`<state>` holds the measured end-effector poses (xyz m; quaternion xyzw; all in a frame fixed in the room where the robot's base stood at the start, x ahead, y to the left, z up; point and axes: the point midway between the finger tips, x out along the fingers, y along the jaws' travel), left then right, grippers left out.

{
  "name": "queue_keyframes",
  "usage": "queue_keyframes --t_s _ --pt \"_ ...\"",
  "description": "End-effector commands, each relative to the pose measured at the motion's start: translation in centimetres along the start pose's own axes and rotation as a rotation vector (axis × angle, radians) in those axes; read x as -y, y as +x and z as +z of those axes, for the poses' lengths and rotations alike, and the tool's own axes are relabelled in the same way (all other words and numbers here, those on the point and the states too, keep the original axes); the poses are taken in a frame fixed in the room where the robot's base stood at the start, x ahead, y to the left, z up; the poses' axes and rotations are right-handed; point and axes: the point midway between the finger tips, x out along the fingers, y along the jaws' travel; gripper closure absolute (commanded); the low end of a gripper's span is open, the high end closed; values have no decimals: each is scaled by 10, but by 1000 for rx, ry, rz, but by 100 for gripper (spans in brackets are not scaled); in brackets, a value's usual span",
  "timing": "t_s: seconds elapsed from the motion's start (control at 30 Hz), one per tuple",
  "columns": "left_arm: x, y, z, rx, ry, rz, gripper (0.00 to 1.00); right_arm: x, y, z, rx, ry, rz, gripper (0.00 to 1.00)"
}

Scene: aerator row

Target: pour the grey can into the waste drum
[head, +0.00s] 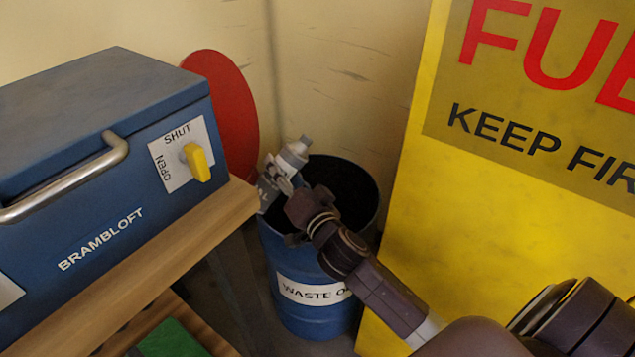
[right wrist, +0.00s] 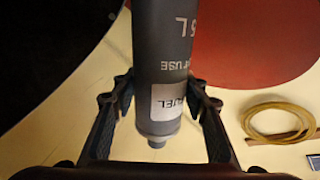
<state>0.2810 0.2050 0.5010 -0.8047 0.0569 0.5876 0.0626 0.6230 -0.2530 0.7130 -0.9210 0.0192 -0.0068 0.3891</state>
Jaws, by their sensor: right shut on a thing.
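The blue waste drum (head: 312,317) stands on the floor in the middle of the head view, its round dark mouth open upward. My right gripper (head: 287,188) is over the drum's left rim, shut on the grey can (head: 291,158). The can is tilted, with its narrow end up and to the right, and my gripper partly covers it. In the right wrist view, the dark grey can (right wrist: 164,70) lies between the two fingers of my right gripper (right wrist: 157,125), its small nozzle toward the palm side. No liquid stream shows. My left gripper is not in view.
A blue box (head: 100,150) with a metal handle and yellow knob sits on a wooden bench (head: 190,235) at the left. A red disc (head: 228,100) stands behind it. A yellow panel (head: 430,230) stands close right of the drum. A coiled hose (right wrist: 282,120) shows in the wrist view.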

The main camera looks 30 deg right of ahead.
Motion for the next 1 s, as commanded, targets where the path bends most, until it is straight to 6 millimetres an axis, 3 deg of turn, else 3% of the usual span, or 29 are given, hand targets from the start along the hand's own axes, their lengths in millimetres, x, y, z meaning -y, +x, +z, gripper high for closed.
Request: queue_keyframes --t_s 0.07,0.2,0.37,0.7,1.0 --pt "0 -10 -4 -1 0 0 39 2 0 -7 0 -74 2 87" --pt "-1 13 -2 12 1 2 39 0 0 -9 -1 -157 0 87" --pt "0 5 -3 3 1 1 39 -9 0 4 0 -311 1 87" --pt "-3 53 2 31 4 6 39 0 0 -4 -1 -456 -1 87" --pt "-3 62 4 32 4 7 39 -9 0 3 -1 -718 0 87"
